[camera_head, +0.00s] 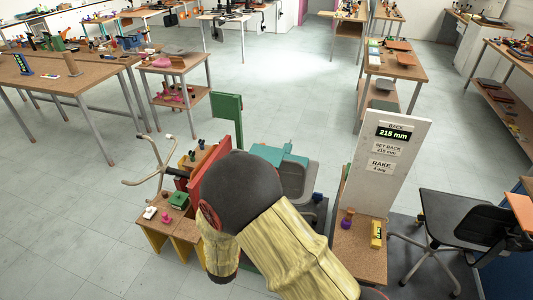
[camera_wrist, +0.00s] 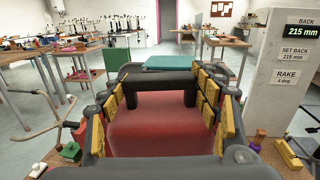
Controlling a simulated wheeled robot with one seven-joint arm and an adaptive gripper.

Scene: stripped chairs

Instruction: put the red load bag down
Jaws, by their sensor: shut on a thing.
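The red load bag (camera_wrist: 160,122) fills the space between my fingers in the wrist view. My gripper (camera_wrist: 165,82) is shut on it, with yellow pads along both sides. The bag's underside is hidden, so I cannot tell whether it touches anything below. In the head view my own arm hides the gripper and most of what is under it. A teal panel (camera_head: 280,155) on a grey chair-like frame (camera_head: 298,180) stands just beyond my arm. The teal panel also shows beyond the fingers in the wrist view (camera_wrist: 170,62).
A white board (camera_head: 390,165) to the right reads BACK 215 mm, SET BACK 215 mm, RAKE 4 deg. A dark chair (camera_head: 465,228) stands farther right. A small wooden stand (camera_head: 185,228) with coloured parts is at left. Open grey floor (camera_head: 90,190) lies farther left.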

